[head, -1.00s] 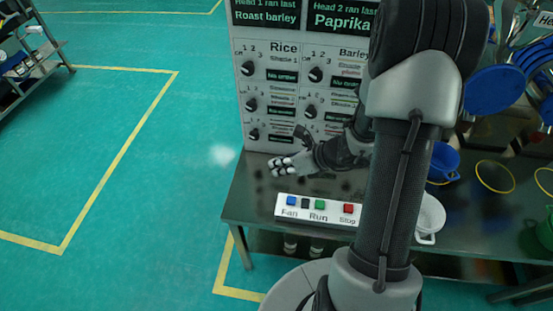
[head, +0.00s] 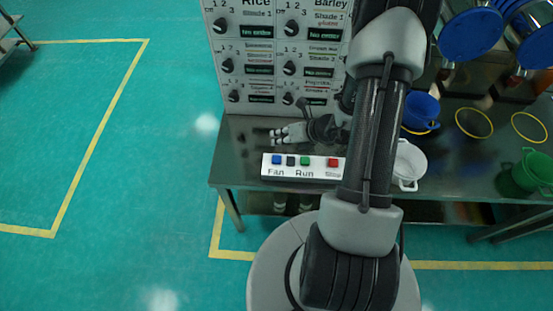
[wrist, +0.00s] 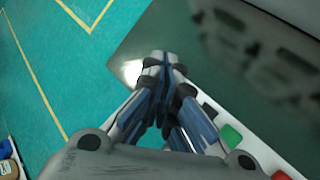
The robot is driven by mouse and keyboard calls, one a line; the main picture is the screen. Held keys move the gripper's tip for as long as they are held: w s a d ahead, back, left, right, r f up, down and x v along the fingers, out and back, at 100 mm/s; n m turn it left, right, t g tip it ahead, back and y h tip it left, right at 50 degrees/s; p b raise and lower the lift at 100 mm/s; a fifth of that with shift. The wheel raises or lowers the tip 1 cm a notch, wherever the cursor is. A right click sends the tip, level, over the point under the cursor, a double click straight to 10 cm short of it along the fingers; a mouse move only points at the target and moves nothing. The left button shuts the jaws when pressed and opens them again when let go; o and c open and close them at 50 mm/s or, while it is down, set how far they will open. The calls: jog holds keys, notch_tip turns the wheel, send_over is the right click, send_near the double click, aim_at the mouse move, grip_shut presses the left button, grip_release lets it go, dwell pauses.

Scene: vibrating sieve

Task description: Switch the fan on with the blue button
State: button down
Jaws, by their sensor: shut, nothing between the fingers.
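The white button strip (head: 269,169) lies on the dark table, with the blue button (head: 277,159) at its left end above the word "Fan". Beside it are a black button (head: 291,161), a green button (head: 305,161) and a red button (head: 333,162). My gripper (head: 274,136) is shut and empty, just behind the blue button in the head view and apart from it in the picture. In the wrist view my gripper (wrist: 161,58) covers the strip's end; I cannot make out the blue button there. The green button (wrist: 231,136) shows to the right of the fingers.
A panel of black knobs (head: 255,60) stands behind the strip. A white bowl (head: 410,163), a blue bowl (head: 421,108) and a green container (head: 530,173) are on the table to the right. Yellow rings lie there too.

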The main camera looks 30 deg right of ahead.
aim_at(278, 157)
notch_tip(278, 157, down, 7)
jog(key=b, duration=0.5)
jog(key=shift+f, duration=0.15)
dwell(1.0)
jog(key=shift+f+b, duration=0.4)
jog(key=shift+b, duration=0.15)
jog(key=shift+f+b, duration=0.45)
dwell(0.5)
jog(key=shift+r, duration=0.15)
jog(key=shift+r+p, duration=0.7)
jog(key=shift+r, duration=0.1)
notch_tip(278, 157, up, 5)
jog(key=p, duration=0.4)
